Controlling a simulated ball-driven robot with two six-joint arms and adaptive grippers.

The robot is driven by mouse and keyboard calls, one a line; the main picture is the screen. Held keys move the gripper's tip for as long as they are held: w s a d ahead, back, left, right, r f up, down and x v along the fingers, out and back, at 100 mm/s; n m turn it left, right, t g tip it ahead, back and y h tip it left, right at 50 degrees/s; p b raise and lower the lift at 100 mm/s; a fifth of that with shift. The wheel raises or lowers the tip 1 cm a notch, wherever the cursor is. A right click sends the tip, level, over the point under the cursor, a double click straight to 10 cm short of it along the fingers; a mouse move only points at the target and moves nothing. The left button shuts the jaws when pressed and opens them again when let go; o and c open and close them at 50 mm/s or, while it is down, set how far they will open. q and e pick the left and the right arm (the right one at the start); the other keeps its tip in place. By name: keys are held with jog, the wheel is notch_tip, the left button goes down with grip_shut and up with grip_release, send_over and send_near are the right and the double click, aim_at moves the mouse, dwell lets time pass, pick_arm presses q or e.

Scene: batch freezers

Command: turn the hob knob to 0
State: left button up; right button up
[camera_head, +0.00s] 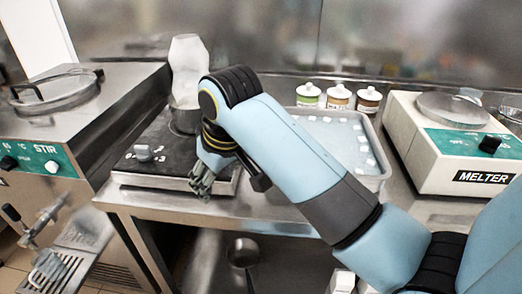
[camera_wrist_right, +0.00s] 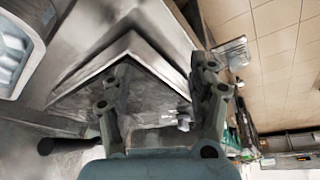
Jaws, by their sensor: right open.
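The hob (camera_head: 165,140) is a dark plate on a steel base, at the left of the steel counter in the head view. Its pale grey knob (camera_head: 143,152) stands on the front part of the plate, with small white marks around it that are too small to read. My right gripper (camera_head: 202,187) hangs open and empty at the hob's front right edge, to the right of the knob and apart from it. In the right wrist view its fingers (camera_wrist_right: 165,85) are spread, with nothing clearly held. My left gripper is out of view.
A steel pot (camera_head: 186,117) with a whitish tall container (camera_head: 188,60) stands at the hob's back. A tray of white cubes (camera_head: 384,180), several jars (camera_head: 338,97) and the melter (camera_head: 440,150) are to the right. The STIR machine (camera_head: 75,110) is left.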

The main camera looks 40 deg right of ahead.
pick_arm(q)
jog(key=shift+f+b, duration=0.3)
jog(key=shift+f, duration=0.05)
pick_arm(e)
jog(key=s+f, duration=0.1)
jog(key=s, duration=0.2)
jog(key=s+d+f, duration=0.1)
jog(key=s+f, duration=0.1)
jog(key=s, duration=0.2)
jog(key=s+f, duration=0.1)
jog(key=s, duration=0.2)
jog(key=shift+s+d+f, duration=0.3)
jog(key=shift+d+f, duration=0.1)
